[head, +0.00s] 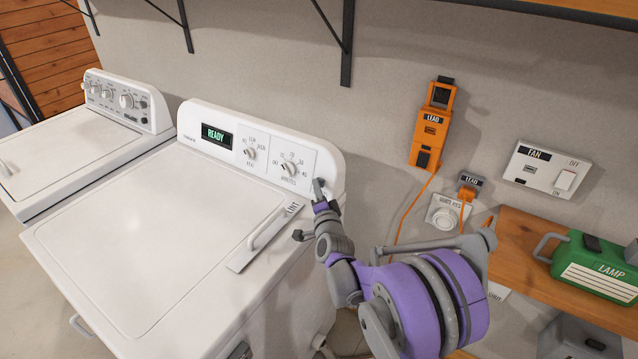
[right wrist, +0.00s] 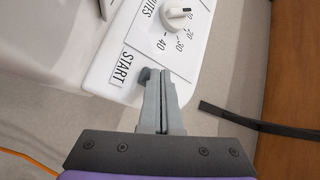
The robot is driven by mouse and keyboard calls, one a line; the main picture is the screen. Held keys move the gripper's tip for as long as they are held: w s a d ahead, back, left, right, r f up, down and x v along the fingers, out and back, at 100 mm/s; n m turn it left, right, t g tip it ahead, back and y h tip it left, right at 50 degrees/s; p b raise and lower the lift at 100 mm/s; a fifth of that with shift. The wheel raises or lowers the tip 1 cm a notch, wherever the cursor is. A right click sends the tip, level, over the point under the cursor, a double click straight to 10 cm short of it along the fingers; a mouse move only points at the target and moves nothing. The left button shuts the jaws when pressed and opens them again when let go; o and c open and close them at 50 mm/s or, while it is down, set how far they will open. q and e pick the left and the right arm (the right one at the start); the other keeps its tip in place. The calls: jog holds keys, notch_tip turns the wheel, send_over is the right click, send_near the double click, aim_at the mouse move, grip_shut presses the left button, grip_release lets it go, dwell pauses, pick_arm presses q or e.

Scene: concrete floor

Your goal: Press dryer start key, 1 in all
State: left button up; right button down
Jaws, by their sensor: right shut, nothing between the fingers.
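The white dryer (head: 150,245) has a back console with a green display (head: 216,135) that reads READY. A START label (right wrist: 122,68) shows at the console's end in the right wrist view. A small dark grey piece (right wrist: 145,75) beside the label looks like the start key, partly covered by my fingertips. My right gripper (head: 319,190) is shut and empty, its tips at the right end of the console. It also shows in the right wrist view (right wrist: 162,80). I cannot tell whether the tips touch the key. My left gripper is not in view.
Two dials (head: 289,167) sit left of my gripper on the console. A white washer (head: 70,150) stands at the left. On the wall hang an orange LEAD unit (head: 428,135) and a FAN switch (head: 547,168). A green LAMP case (head: 595,265) lies on a wooden shelf (head: 520,262).

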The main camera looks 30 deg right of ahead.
jog(key=shift+w+d, duration=0.2)
jog(key=shift+d, duration=0.1)
jog(key=shift+a, duration=0.1)
dwell(0.5)
jog(key=shift+s+a, duration=0.3)
jog(key=shift+a, duration=0.05)
jog(key=shift+s+a+r+b, duration=0.2)
jog(key=shift+s+a+b, duration=0.1)
jog(key=shift+b, duration=0.1)
jog(key=shift+w, duration=0.1)
